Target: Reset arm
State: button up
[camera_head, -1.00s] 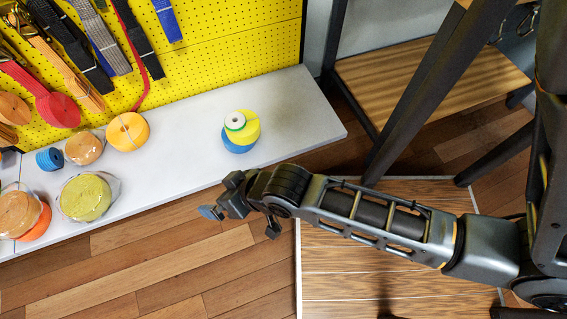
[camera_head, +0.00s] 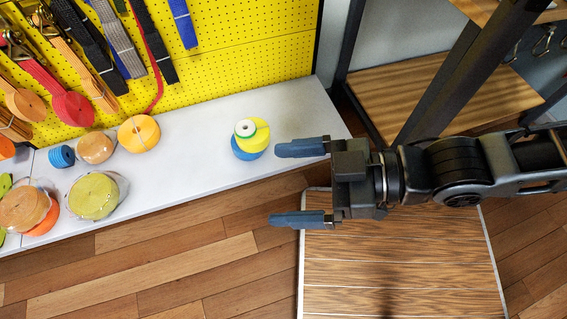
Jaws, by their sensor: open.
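My gripper (camera_head: 300,183) is in the head view, right of the middle. Its two blue-tipped fingers are spread wide apart and point left, with nothing between them. My arm runs from it to the right edge of the picture. The gripper appears in front of the wood-topped platform and the right end of the white shelf. The upper finger shows just right of a small stack of yellow, green and blue rolls; I cannot tell the height gap between them.
The white shelf (camera_head: 190,185) carries the stack of rolls (camera_head: 249,150), an orange roll (camera_head: 138,133), a wrapped yellow roll (camera_head: 94,195) and others. Straps hang on a yellow pegboard (camera_head: 235,60). A dark-framed rack with a wooden shelf (camera_head: 430,95) stands at upper right. A wood-topped platform (camera_head: 400,270) lies below my arm.

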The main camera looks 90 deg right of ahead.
notch_tip(320, 180, up, 10)
jog(key=p, duration=0.9)
jog(key=shift+p, duration=0.35)
jog(key=shift+f, duration=0.1)
